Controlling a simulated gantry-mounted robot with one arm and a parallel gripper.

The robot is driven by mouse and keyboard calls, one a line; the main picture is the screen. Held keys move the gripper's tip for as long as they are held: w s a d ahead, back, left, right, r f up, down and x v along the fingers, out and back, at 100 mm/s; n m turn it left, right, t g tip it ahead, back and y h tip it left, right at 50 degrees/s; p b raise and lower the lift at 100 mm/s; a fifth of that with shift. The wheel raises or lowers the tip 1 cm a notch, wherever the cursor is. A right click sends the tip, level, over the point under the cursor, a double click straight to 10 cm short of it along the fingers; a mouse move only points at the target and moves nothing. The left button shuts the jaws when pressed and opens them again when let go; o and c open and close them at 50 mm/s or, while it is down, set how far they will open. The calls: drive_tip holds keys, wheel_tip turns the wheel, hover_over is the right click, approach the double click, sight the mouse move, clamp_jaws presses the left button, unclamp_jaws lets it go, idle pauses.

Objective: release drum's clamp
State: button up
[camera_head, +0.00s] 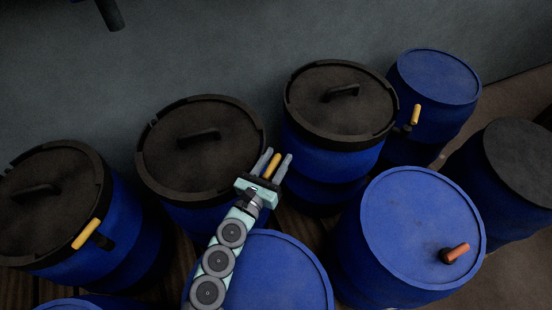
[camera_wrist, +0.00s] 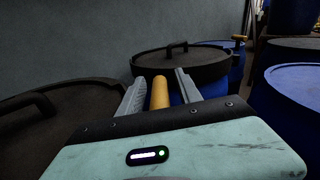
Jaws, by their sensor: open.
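My gripper (camera_head: 275,163) is open, with its two grey fingers on either side of a yellow clamp handle (camera_head: 274,165). In the wrist view the yellow handle (camera_wrist: 160,92) stands between the fingers (camera_wrist: 159,90), and I cannot tell whether either finger touches it. A blue drum with a black lid (camera_head: 200,145) lies at the left of the gripper, and another black-lidded blue drum (camera_head: 341,103) lies at its right. The handle's base is hidden behind my gripper, so I cannot tell for certain which drum it belongs to.
A third black-lidded drum (camera_head: 38,195) at the left has a yellow handle (camera_head: 86,234). Another yellow handle (camera_head: 416,114) is by the blue-lidded drum (camera_head: 437,77) at the back. A blue-lidded drum (camera_head: 415,225) at the right carries an orange handle (camera_head: 455,253). The drums stand close together.

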clamp_jaws()
idle(0.3)
